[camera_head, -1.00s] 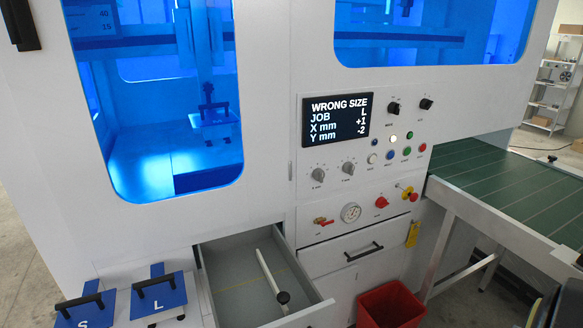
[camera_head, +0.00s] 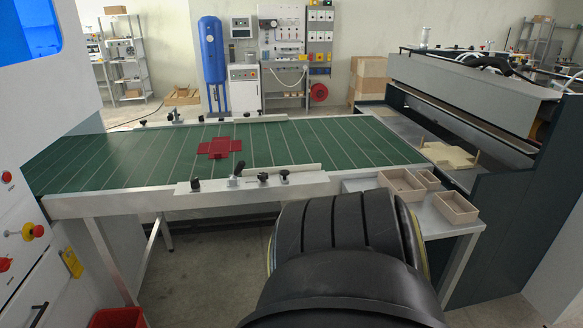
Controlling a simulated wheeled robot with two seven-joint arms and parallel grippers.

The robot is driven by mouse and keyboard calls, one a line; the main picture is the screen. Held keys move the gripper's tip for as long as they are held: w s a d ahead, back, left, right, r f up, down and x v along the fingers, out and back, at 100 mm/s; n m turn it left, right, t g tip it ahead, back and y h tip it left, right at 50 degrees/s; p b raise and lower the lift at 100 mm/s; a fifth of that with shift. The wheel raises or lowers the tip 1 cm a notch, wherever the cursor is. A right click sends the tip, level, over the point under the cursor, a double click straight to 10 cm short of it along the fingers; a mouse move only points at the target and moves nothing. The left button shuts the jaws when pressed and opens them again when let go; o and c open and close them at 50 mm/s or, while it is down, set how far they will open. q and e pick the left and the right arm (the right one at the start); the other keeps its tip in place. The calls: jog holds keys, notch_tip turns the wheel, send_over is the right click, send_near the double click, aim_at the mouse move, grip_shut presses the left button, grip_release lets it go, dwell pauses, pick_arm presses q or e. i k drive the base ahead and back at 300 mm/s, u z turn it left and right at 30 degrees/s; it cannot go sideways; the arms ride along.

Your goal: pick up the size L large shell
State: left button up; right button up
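Three open brown box shells sit on the white side table at the right end of the conveyor. One shell (camera_head: 405,194) is at the left, a smaller shell (camera_head: 428,185) is behind and to its right, and another shell (camera_head: 457,215) is at the front right corner. No size letters can be read on them. The left shell and the front right shell look larger than the one at the back. Neither gripper is in view. A black arm link of mine fills the bottom middle and stands in front of part of the side table.
A green conveyor (camera_head: 110,165) with a red flat cross-shaped blank (camera_head: 221,147) runs across the middle, with a white clamp rail (camera_head: 245,190) along its front. A dark machine (camera_head: 470,85) stands at the right. A red bin (camera_head: 117,318) is at lower left.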

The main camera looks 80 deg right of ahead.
aim_at(401, 182)
jog(key=z, duration=3.1)
jog(key=k, duration=0.7)
jog(key=u, duration=0.5)
jog(key=i, duration=1.95)
jog(key=z, duration=0.5)
